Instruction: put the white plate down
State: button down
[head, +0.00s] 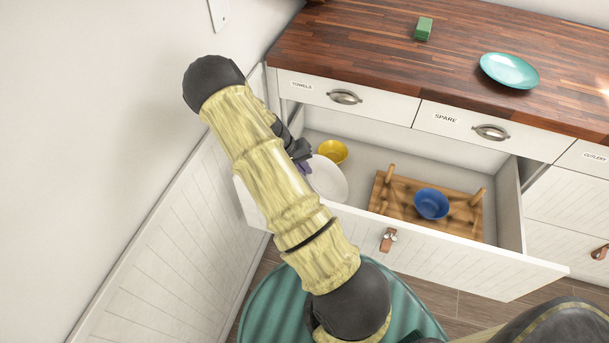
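The white plate (328,180) shows over the left part of the open drawer (403,247), partly hidden behind my arm. My gripper (304,158) is at the plate's upper left edge. Its fingertips are small and mostly hidden, so I cannot tell whether they are closed on the rim. I also cannot tell whether the plate rests on the drawer floor or hangs just above it. A bit of something purple (305,168) shows beside the fingertips.
In the drawer, a yellow bowl (333,151) is close behind the plate. A wooden rack (398,198) to the right carries a blue bowl (431,204). The wooden counter (390,60) above holds a green block (423,28) and a teal plate (509,70). A wall (110,130) is left.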

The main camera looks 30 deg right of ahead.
jog(key=shift+f, duration=1.9)
jog(key=c, duration=1.6)
grip_release()
jog(key=shift+f, duration=0.1)
jog(key=v, duration=1.2)
jog(key=shift+a+p, duration=0.1)
jog(key=shift+p, duration=0.25)
jog(key=shift+s, duration=0.1)
